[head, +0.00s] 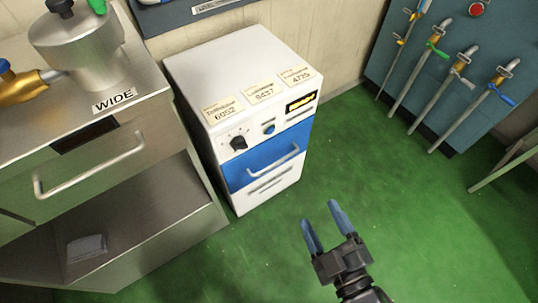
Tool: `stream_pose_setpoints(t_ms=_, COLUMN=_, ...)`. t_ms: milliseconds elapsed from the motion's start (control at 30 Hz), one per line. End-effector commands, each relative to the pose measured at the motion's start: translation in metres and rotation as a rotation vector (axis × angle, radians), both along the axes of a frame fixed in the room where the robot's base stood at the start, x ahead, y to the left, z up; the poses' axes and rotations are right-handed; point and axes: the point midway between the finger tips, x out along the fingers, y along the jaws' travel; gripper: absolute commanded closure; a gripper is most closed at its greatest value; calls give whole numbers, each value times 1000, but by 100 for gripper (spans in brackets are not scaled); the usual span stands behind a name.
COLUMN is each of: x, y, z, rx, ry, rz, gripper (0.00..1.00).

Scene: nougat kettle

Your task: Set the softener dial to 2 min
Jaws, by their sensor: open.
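The softener looks to be the white cabinet (222,65) with a blue front panel, standing against the wall. Its black dial (238,143) is on the left of the upper front face, with small marks around it too small to read. A blue round button (268,128) and a dark display with yellow characters (301,103) sit to the right of the dial. My gripper (326,213) is open and empty, with blue fingertips. It is over the green floor, in front of the cabinet and to the lower right of the dial, apart from it.
Paper labels (263,92) lie on the cabinet top. A tool panel (440,60) is at right. The green floor (420,220) is clear.

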Motion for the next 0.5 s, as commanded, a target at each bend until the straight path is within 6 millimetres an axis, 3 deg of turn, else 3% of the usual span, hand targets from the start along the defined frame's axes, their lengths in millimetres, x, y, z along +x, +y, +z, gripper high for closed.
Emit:
stream_pose_setpoints(t_ms=33, x=22, y=17, z=-18, rx=-41, ry=-36, rz=36, gripper=32)
stream_pose_setpoints(t_ms=200, x=81, y=70, z=-46, rx=-184, ry=-142, rz=141, gripper=32)
stream_pose_setpoints(t_ms=333, x=114, y=106, z=-56, rx=-269, ry=-210, rz=200, gripper=32)
stream_pose_setpoints(t_ms=500, x=135, y=132, z=-60, rx=-330, ry=-258, rz=241, gripper=32)
